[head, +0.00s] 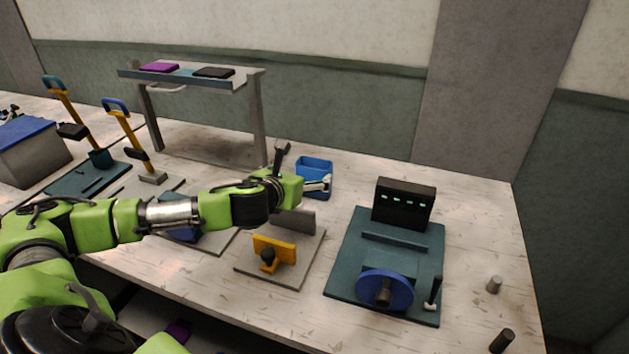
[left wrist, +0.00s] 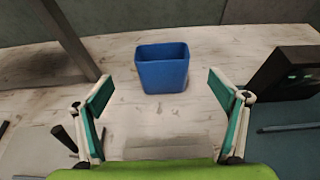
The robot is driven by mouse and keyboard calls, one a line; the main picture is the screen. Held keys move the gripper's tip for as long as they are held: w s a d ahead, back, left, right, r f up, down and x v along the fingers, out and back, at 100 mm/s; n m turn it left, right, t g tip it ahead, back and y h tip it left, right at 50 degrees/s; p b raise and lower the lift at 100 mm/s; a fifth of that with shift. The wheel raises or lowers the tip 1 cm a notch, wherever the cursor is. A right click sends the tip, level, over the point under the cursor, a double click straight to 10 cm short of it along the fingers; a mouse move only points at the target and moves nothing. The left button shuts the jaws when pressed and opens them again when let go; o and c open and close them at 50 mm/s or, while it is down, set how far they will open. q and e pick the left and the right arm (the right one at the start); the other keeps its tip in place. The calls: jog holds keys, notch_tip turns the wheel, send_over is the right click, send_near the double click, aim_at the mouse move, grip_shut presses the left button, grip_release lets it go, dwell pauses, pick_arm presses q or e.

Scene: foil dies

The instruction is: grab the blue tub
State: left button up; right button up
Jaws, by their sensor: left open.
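The blue tub (head: 314,167) is an open-topped box standing upright on the worktable, toward the back, left of the black display unit. In the left wrist view the tub (left wrist: 162,74) is ahead, centred between and beyond the fingertips. My left gripper (head: 322,185) is at the near side of the tub in the head view, hiding part of its front. In the left wrist view my left gripper (left wrist: 160,90) is open, with its teal pads wide apart and nothing between them. My right gripper is not in view.
A black display unit (head: 404,203) on a teal base (head: 345,243) stands to the right. A raised shelf (head: 190,80) stands at back left; its leg (left wrist: 72,38) is left of the tub. A yellow fixture (head: 274,248) sits nearer the front. Bare table lies around the tub.

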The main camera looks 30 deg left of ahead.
aim_at(311, 169)
pick_arm(q)
jog(key=x, duration=0.3)
jog(key=shift+w+f, duration=0.1)
jog(key=shift+w, duration=0.05)
jog(key=shift+x, duration=0.75)
jog(key=shift+w+a+p, duration=0.1)
jog(key=shift+w+p, duration=0.15)
jog(key=shift+p, duration=0.05)
jog(key=x, duration=0.4)
jog(key=shift+p, duration=0.4)
jog(key=shift+w+f, duration=0.2)
jog(key=shift+w, duration=0.15)
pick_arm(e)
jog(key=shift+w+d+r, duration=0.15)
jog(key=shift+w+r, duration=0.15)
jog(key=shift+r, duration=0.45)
pick_arm(q)
jog(key=c, duration=1.2)
